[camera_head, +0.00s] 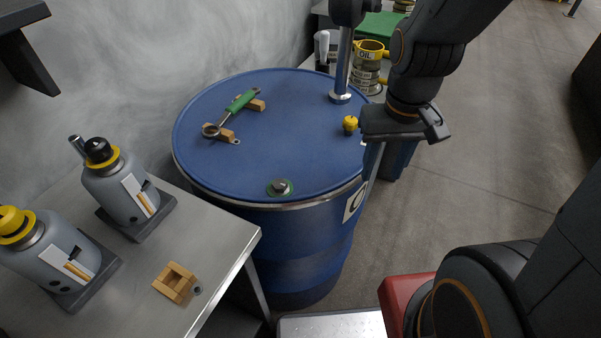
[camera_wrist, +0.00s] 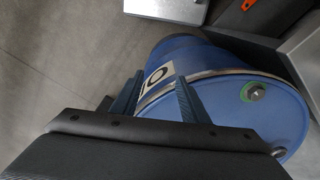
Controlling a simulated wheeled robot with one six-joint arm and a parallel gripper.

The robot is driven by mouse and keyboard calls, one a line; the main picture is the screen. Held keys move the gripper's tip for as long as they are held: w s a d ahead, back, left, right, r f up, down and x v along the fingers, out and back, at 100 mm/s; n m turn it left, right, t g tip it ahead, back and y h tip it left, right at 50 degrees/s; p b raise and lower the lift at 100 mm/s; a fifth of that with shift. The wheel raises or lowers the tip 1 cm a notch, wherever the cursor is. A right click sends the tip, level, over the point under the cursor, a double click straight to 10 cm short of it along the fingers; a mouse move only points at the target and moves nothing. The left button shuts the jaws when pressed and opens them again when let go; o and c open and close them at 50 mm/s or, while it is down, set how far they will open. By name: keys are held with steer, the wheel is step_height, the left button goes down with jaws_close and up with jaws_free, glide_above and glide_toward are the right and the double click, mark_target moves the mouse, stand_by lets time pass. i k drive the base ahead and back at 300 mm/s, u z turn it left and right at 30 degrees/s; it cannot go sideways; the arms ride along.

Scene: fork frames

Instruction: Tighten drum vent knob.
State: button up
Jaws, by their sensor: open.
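A blue drum (camera_head: 300,150) stands in the middle of the head view. On its lid, near the right edge, is a small yellow knob (camera_head: 350,124). A grey fitting in a green ring (camera_head: 280,187) sits near the front edge; it also shows in the wrist view (camera_wrist: 254,91). I cannot tell for certain which is the vent knob; the yellow one looks most like it. My gripper (camera_head: 373,163) hangs just right of the drum's rim, near the yellow knob but apart from it. In the wrist view its two fingers (camera_wrist: 158,92) are spread, with the drum's side beyond.
A green-handled wrench (camera_head: 240,101) lies on wooden blocks on the lid. A metal post (camera_head: 343,65) rises from the lid's back right. A steel table (camera_head: 140,285) with two grey bottles stands at left. Oil cans (camera_head: 368,65) stand behind. Open floor lies right.

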mark_target(351, 123)
steer(key=k, duration=0.5)
steer(key=z, duration=1.9)
steer(key=i, duration=0.9)
steer(key=u, duration=2.15)
